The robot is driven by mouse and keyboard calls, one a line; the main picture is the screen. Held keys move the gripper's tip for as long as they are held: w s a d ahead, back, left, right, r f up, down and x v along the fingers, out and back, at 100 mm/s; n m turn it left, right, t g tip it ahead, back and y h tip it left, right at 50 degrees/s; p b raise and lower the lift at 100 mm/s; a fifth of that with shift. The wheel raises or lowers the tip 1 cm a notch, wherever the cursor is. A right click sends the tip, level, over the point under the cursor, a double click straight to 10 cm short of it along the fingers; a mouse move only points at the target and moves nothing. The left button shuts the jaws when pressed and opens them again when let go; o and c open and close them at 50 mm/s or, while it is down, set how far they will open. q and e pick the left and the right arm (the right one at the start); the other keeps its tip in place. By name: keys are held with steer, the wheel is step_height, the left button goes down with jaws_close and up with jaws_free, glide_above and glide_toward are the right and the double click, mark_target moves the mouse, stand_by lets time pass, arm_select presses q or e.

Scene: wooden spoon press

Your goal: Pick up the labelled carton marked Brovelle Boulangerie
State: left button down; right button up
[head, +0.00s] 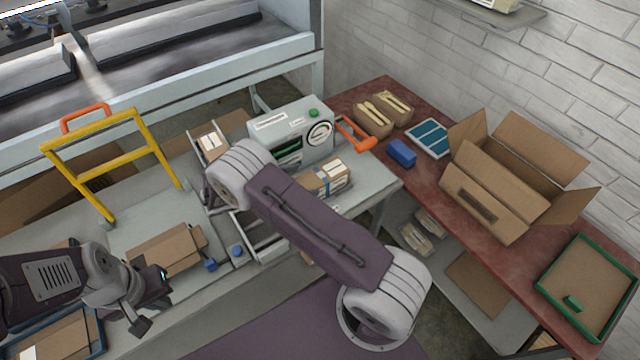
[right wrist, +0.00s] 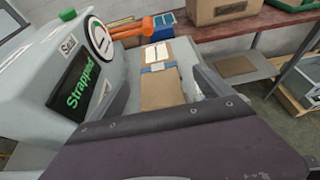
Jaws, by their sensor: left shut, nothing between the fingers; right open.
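A brown carton with white labels and a blue strap (head: 325,180) lies on the grey bench beside the strapping machine (head: 292,135). It also shows in the right wrist view (right wrist: 162,88). Its label text is too small to read. My right gripper (right wrist: 163,90) is open, its dark fingers at either side of the carton's near end, with nothing visibly gripped. In the head view my right arm hides this gripper. My left gripper (head: 150,300) is shut and empty at the lower left, near a flat brown carton (head: 165,250).
The machine display reads "Strapped". An orange handle (head: 356,133) stands beside it. A yellow frame (head: 110,150) rises at left. The red table holds an open cardboard box (head: 490,200), a blue block (head: 402,153), two small packs and a green-rimmed tray (head: 542,290).

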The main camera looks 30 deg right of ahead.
mark_target(318, 177)
steer(key=shift+w+d+f, duration=0.2)
steer(key=shift+d+f, duration=0.15)
steer(key=shift+d, duration=0.25)
steer(key=p+x, duration=0.1)
steer(key=x, duration=0.4)
steer(key=shift+f, duration=0.1)
steer(key=shift+w+d+f, duration=0.1)
steer(key=shift+d+f, duration=0.15)
jaws_close()
steer(key=r, duration=0.4)
steer(key=shift+d+r, duration=0.25)
steer(key=shift+r, duration=0.1)
steer(key=s+d+r, duration=0.6)
steer(key=s+d, duration=0.1)
steer(key=d, duration=0.1)
steer(key=shift+s+d+r, duration=0.2)
steer(key=shift+s, duration=0.1)
